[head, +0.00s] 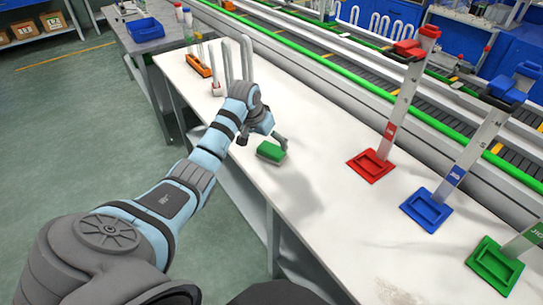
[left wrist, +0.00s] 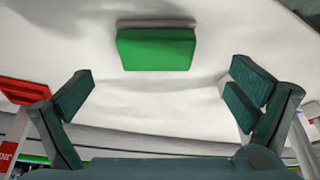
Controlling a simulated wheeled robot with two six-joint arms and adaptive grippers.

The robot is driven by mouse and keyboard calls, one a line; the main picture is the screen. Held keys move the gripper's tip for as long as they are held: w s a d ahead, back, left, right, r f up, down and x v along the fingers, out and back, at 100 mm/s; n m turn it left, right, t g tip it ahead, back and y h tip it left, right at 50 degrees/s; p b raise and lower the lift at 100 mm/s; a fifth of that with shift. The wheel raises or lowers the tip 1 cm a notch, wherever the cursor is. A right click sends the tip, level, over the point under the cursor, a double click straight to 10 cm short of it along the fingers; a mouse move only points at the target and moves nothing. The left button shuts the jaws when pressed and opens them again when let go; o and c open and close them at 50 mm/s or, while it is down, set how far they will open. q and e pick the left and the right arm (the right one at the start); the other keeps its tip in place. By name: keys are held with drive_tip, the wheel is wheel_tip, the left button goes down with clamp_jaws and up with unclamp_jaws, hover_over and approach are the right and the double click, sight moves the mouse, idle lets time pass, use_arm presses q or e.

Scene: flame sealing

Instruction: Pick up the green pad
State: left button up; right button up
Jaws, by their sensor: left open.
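The green pad (head: 271,152) is a small block lying on the white table, below and to the right of my left gripper in the head view. My left gripper (head: 262,139) is close to the pad, apart from it as far as I can tell. In the left wrist view the pad (left wrist: 156,48) shows at upper centre, beyond the fingertips. The fingers of my left gripper (left wrist: 160,95) are spread wide with nothing between them. My right gripper is in neither view.
A red jig (head: 371,165), a blue jig (head: 427,208) and a green jig (head: 495,265) with upright posts stand on the right of the table (head: 310,235). An orange holder (head: 199,65) and U-shaped tubes (head: 246,58) stand at the far end. A conveyor (head: 345,60) runs behind.

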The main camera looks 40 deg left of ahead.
sight(271, 149)
use_arm(q)
drive_tip(key=x, duration=0.2)
drive_tip(key=b+x, duration=0.1)
drive_tip(key=x, duration=0.1)
drive_tip(key=b+x, duration=0.1)
drive_tip(key=x, duration=0.1)
drive_tip(key=shift+w+d+f, duration=0.1)
drive_tip(key=shift+w+d, duration=0.05)
drive_tip(key=shift+d, duration=0.1)
drive_tip(key=c, duration=1.3)
drive_tip(key=shift+c, duration=0.2)
wheel_tip(271, 149, up, 20)
drive_tip(key=p, duration=0.4)
drive_tip(key=o, duration=0.6)
drive_tip(key=c, duration=0.4)
drive_tip(key=shift+o, duration=0.2)
